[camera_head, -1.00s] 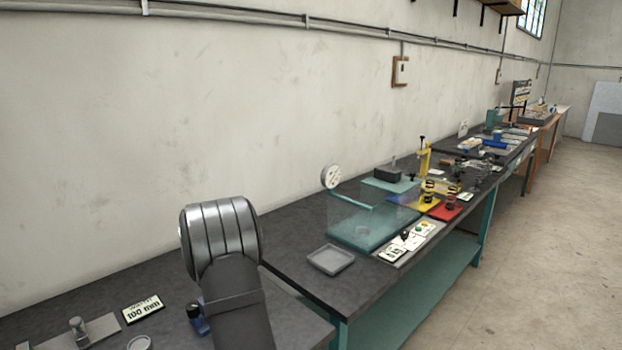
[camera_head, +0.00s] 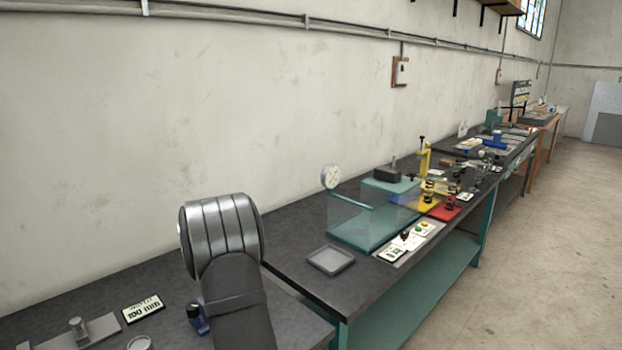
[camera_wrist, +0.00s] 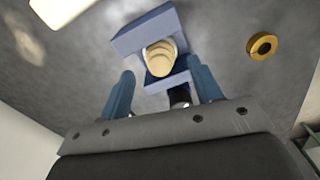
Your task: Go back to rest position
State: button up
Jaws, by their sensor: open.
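My gripper (camera_wrist: 161,70) shows in the wrist view as two blue fingers, open and apart. A blue block-like holder (camera_wrist: 145,38) with a cream, stepped round piece (camera_wrist: 160,56) lies just beyond and between the fingertips. From this angle I cannot tell whether the fingers touch it. In the head view, my grey arm stands over the near bench at the lower left, and the gripper itself is not visible there. A small blue object (camera_head: 198,318) sits beside the arm, partly hidden by it.
A brass ring (camera_wrist: 262,46) lies right of the holder. The near bench holds a "100 mm" sign (camera_head: 143,308) and a metal plate with a post (camera_head: 78,328). A grey tray (camera_head: 330,260) and a clear case with a teal base (camera_head: 365,238) stand on the farther bench.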

notch_tip(320, 180, down, 4)
jog(key=shift+r, duration=0.1)
jog(key=r, duration=0.3)
jog(key=d+r, duration=0.1)
jog(key=r, duration=0.1)
jog(key=shift+r, duration=0.2)
jog(key=s+d+r, duration=0.1)
jog(key=d+r, duration=0.5)
jog(key=d, duration=0.4)
jog(key=s+a+f+m, duration=0.1)
jog(key=s+a+m, duration=0.2)
jog(key=s+a, duration=0.4)
jog(key=s+a+f+m, duration=0.2)
jog(key=s+a, duration=0.6)
jog(key=s, duration=0.7)
jog(key=s+a+f+m, duration=0.1)
jog(key=s+a+m, duration=0.3)
jog(key=s+a, duration=0.4)
jog(key=shift+s+f, duration=0.15)
jog(key=shift+s, duration=0.9)
jog(key=shift+s+f, duration=0.1)
jog(key=shift+s, duration=0.95)
jog(key=shift+s+a+f, duration=0.25)
jog(key=shift+s+a, duration=0.05)
jog(key=shift+a, duration=0.05)
